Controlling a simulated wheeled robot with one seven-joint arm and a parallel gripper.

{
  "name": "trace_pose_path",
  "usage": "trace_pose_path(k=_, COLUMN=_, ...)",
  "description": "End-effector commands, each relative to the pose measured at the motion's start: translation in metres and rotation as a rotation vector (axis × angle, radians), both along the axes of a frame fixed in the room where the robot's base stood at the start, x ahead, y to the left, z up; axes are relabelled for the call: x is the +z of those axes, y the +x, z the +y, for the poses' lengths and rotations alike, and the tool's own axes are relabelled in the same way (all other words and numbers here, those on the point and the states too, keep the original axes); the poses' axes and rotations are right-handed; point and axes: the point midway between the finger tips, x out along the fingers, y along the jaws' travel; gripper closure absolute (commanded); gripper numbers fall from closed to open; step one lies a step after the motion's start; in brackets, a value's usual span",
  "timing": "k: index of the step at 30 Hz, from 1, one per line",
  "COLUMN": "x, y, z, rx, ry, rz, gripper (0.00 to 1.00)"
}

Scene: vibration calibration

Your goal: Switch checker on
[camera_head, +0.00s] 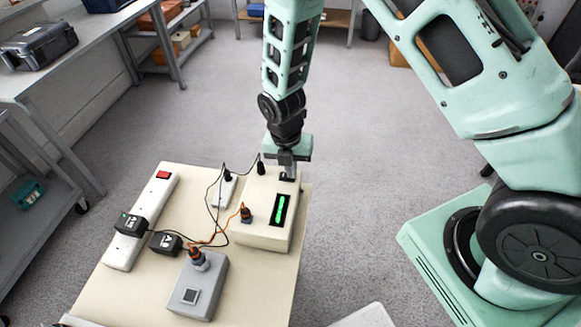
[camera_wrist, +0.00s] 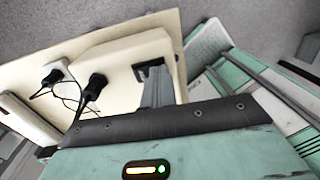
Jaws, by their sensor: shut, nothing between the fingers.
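A cream box (camera_head: 257,232), which I take to be the checker, stands on a small table. Its display (camera_head: 281,210) is lit green. A black switch (camera_wrist: 144,70) sits in its top near the far end. My gripper (camera_head: 287,171) points down, its fingers shut and empty, with the tips at this switch. In the wrist view the fingers (camera_wrist: 156,82) overlap the switch's edge and hide part of it. I cannot tell whether they touch it or which way it is set.
The table (camera_head: 259,288) also holds a grey box (camera_head: 207,296) with a small screen, a power strip (camera_head: 154,197) with a red switch, and a black adapter (camera_head: 165,244). Black and orange cables run between them.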

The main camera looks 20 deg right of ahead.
Motion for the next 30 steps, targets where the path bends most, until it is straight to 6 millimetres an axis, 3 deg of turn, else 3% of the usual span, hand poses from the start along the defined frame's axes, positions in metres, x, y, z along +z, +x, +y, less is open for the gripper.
trace_pose_path(k=23, x=0.004, y=0.009, z=0.013, rx=0.0, ry=0.0, rz=0.0, gripper=1.0)
trace_pose_path(k=30, x=0.026, y=0.009, z=0.02, rx=0.002, ry=0.001, rz=-0.002, gripper=1.0)
